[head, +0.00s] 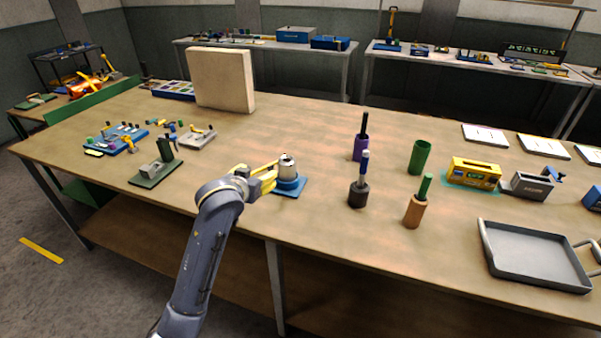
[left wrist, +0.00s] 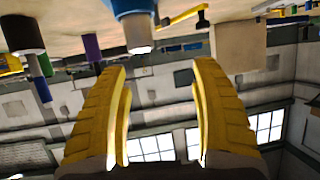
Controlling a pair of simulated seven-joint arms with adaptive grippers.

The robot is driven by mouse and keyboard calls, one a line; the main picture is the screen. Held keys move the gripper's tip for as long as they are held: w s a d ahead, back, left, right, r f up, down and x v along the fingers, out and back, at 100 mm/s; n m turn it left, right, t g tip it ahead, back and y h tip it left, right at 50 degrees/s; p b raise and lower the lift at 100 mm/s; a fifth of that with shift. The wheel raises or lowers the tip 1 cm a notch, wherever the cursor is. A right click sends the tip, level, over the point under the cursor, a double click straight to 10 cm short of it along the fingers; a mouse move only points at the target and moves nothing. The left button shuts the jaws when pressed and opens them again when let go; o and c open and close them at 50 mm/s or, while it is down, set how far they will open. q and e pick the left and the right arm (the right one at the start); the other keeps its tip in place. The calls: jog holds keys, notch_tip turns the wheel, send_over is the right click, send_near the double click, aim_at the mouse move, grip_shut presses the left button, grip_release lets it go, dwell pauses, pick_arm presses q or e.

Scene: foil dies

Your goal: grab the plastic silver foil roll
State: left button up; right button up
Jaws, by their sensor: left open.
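The silver foil roll (head: 287,162) looks like a short upright silver cylinder on a blue round holder (head: 287,183) with a flat blue base, near the middle of the table. My left gripper (head: 272,175) has yellow fingers, open, just left of the roll. In the left wrist view, which is upside down, the open fingers (left wrist: 158,72) have nothing between them. The silver roll (left wrist: 138,35) and blue holder (left wrist: 134,7) show beyond the fingertips there, toward the top edge. I cannot tell whether a finger touches the roll. My right gripper is not in view.
Right of the roll stand a purple cup (head: 360,149), a dark holder (head: 358,195), a brown holder (head: 415,211) and a green cup (head: 420,157). A grey tray (head: 535,283) lies at front right. A beige block (head: 220,80) stands behind. A dark green stand (head: 155,172) is at left.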

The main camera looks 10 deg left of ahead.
aim_at(286, 164)
pick_arm(q)
jog(key=shift+h, duration=0.5)
jog(key=w+d+f, duration=0.1)
jog(key=w, duration=0.2)
jog(key=w+d+f, duration=0.1)
jog(key=w, duration=0.2)
jog(key=w+d+f, duration=0.2)
jog(key=w, duration=0.2)
jog(key=shift+d, duration=0.1)
jog(key=shift+x, duration=3.35)
jog(key=shift+o, duration=0.2)
jog(key=c, duration=1.1)
jog(key=shift+c, duration=0.2)
jog(key=shift+r, duration=0.15)
